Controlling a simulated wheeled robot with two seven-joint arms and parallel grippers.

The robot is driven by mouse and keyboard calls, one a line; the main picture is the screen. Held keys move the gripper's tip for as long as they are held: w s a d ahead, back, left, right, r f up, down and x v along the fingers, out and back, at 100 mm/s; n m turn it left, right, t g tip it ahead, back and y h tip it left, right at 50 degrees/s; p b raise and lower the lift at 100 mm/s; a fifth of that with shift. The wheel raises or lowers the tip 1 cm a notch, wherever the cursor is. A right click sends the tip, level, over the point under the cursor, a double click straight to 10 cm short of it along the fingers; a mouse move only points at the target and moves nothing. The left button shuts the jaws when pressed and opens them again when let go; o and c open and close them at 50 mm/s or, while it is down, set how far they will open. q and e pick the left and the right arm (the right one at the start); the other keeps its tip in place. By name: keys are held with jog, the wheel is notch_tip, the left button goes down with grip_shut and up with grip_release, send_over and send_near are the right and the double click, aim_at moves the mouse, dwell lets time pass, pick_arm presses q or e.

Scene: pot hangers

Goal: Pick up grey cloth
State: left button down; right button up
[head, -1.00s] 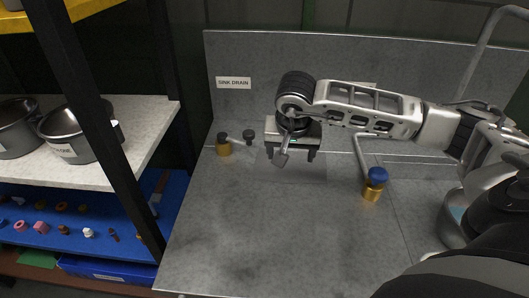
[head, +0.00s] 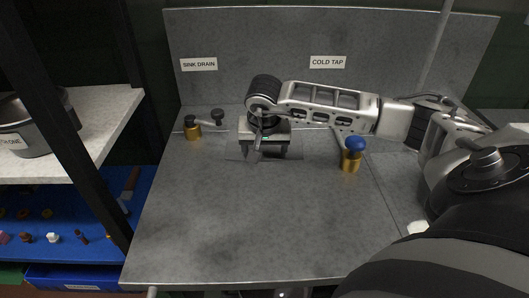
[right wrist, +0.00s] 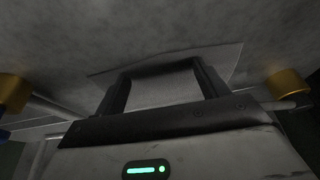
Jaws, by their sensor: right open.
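The grey cloth (right wrist: 165,92) lies flat on the grey counter as a thin rectangular sheet. In the head view the cloth (head: 296,153) blends with the counter and is partly hidden by my right gripper (head: 266,154). My right gripper is open and points down over the cloth. In the right wrist view its two dark fingers (right wrist: 162,80) are apart, with cloth between and beyond them. I cannot tell whether the fingertips touch the cloth. Nothing is held. My left gripper is not in view.
A brass drain fitting (head: 193,130) stands left of the cloth, and a brass tap with a blue knob (head: 355,147) stands right. The backsplash (head: 260,40) rises behind. A shelf with pots (head: 30,125) is at far left. The counter's front is clear.

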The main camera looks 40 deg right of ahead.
jog(key=shift+f, duration=0.1)
grip_shut()
dwell(0.4)
